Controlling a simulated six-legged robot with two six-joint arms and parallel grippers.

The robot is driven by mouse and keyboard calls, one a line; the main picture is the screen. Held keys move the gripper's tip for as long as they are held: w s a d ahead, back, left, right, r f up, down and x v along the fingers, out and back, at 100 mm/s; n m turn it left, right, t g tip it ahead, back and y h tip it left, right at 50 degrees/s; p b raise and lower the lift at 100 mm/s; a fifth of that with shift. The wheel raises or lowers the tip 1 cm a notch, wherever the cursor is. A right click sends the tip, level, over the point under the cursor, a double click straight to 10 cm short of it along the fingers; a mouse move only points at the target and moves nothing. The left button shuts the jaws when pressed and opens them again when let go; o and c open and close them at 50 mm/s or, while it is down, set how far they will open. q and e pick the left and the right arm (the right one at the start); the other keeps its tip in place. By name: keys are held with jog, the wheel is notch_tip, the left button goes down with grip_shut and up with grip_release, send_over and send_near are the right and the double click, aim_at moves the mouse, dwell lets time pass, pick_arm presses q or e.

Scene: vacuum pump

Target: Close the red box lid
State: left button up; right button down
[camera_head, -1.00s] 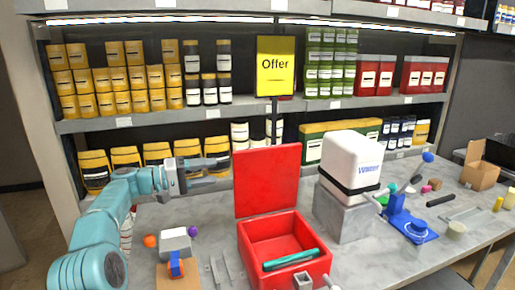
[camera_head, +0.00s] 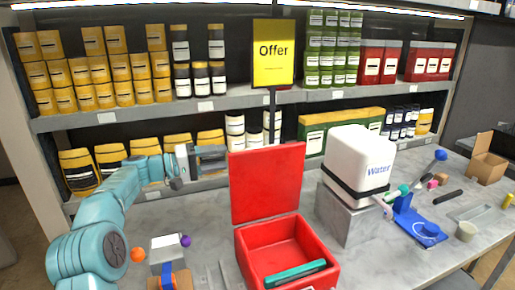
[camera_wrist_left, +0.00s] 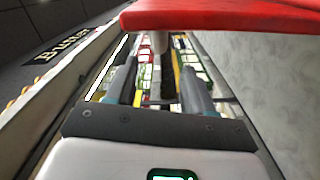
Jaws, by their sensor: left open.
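The red box (camera_head: 322,250) stands on the table at the front middle of the head view, with a teal tool (camera_head: 295,274) inside. Its red lid (camera_head: 266,185) is open and stands nearly upright at the box's back edge. My left gripper (camera_head: 224,157) is open and empty, level with the upper left edge of the lid. The left wrist view shows the red lid (camera_wrist_left: 225,16) across the top, just beyond the spread fingers of my left gripper (camera_wrist_left: 160,80). I cannot tell whether they touch. My right gripper is not in view.
A white water container (camera_head: 355,160) stands on a grey block right of the lid. A grey-white block (camera_head: 167,250), an orange ball (camera_head: 137,254) and a purple ball (camera_head: 186,240) lie left of the box. Stocked shelves (camera_head: 140,112) and an Offer sign (camera_head: 273,60) are behind.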

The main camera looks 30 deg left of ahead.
aim_at(258, 152)
pick_arm(q)
jog(key=p+x, duration=0.4)
jog(key=x, duration=0.7)
jog(key=shift+w+d, duration=0.15)
jog(key=shift+d, duration=0.1)
jog(key=shift+d+r, duration=0.1)
jog(key=shift+d, duration=0.1)
jog(key=shift+w, duration=0.1)
